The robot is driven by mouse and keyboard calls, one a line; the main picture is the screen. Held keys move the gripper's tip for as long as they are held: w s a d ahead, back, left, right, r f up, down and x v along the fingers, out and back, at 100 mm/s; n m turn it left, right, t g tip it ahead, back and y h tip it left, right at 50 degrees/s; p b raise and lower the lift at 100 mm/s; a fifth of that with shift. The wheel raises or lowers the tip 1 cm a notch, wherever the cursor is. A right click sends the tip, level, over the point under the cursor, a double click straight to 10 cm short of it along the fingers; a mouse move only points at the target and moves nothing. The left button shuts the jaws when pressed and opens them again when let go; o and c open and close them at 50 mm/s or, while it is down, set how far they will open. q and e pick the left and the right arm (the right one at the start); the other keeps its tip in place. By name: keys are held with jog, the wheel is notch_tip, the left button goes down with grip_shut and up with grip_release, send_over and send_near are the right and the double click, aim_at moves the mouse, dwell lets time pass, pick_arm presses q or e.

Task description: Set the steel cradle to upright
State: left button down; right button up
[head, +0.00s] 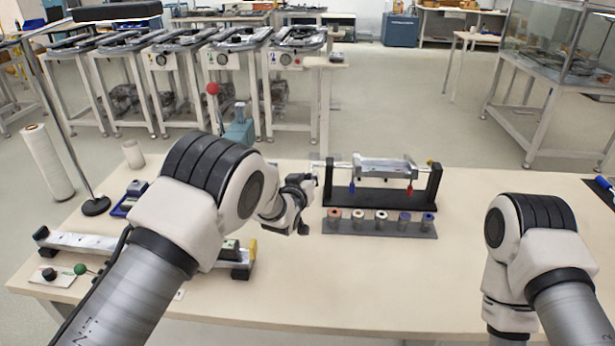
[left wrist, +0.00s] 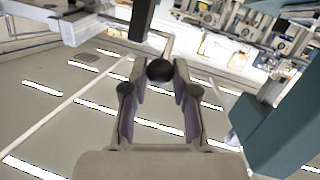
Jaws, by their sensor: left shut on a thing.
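The steel cradle (head: 385,168) hangs between two black posts of a black stand (head: 380,197) near the table's middle. A blue and a red tab hang below it. Whether it sits level or tilted is hard to tell. My left gripper (head: 304,192) is at the left end of the stand, beside the left post. In the left wrist view its fingers (left wrist: 158,88) are closed around a dark ball knob (left wrist: 160,70). The head view does not show this knob clearly. My right arm comes in at the right, and its gripper is out of view.
A dark rack (head: 380,229) with several coloured-top cylinders stands just in front of the stand. A teal device with a red ball (head: 213,88) stands behind my left arm. A rail fixture (head: 85,243) lies at the left. The table between rack and right arm is clear.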

pick_arm(q)
jog(key=shift+w+r+g+p, duration=0.1)
jog(key=shift+r+g+p, duration=0.4)
jog(key=shift+r+p, duration=0.3)
jog(key=r+g+p, duration=0.1)
jog(key=p, duration=0.3)
jog(key=w+r+g+p, duration=0.1)
jog(key=p, duration=0.2)
jog(key=shift+w+r+n+g+y+p, duration=0.15)
jog(key=shift+r+n+g+y+p, duration=0.15)
jog(key=shift+g+p, duration=0.1)
jog(key=shift+w+f+g+p, duration=0.15)
jog(key=shift+g+p, duration=0.25)
jog(key=shift+p, duration=0.55)
jog(key=c, duration=0.9)
grip_release()
jog(key=shift+w, duration=0.1)
jog(key=v, duration=1.2)
jog(key=shift+f, duration=0.1)
